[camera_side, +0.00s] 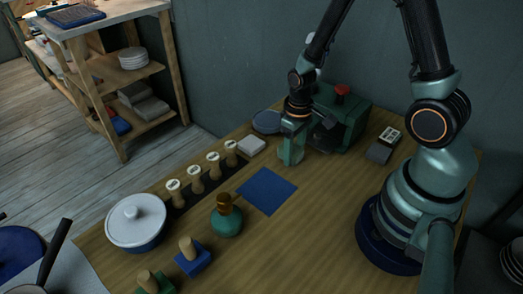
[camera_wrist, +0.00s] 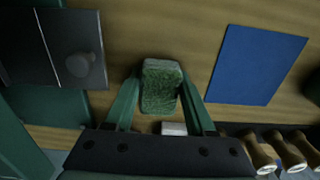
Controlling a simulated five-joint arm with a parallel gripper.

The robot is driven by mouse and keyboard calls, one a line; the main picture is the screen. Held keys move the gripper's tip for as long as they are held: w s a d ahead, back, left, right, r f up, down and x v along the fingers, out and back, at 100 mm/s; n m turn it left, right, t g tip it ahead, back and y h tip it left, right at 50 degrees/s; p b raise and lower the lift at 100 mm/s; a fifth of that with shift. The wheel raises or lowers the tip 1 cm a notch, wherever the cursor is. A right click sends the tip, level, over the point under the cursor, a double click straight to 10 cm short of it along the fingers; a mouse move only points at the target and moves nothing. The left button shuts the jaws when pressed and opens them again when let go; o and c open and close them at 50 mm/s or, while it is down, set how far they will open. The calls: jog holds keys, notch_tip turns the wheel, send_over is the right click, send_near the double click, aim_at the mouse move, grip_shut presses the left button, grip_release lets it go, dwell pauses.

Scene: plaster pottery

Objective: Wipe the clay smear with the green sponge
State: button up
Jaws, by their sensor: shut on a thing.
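The green sponge (camera_wrist: 161,88) is a speckled block in the wrist view, pale on its far end face. My gripper (camera_side: 291,152) is shut on it, with one teal finger along each side. In the side view the fingers point down close over the wooden table, left of the green machine. There the sponge is hard to tell from the fingers. I cannot tell if the sponge touches the table. I cannot make out a clay smear in either view.
A blue mat (camera_side: 266,191) lies nearby, also in the wrist view (camera_wrist: 258,65). The green machine (camera_side: 350,120) stands behind. Bare wood lies at the front right.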

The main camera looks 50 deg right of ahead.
aim_at(278, 175)
jog(key=shift+s+d, duration=0.1)
jog(key=shift+d, duration=0.35)
jog(key=shift+s+a, duration=0.1)
jog(key=shift+a, duration=3.8)
jog(key=shift+d, duration=3.8)
jog(key=shift+r, duration=4.05)
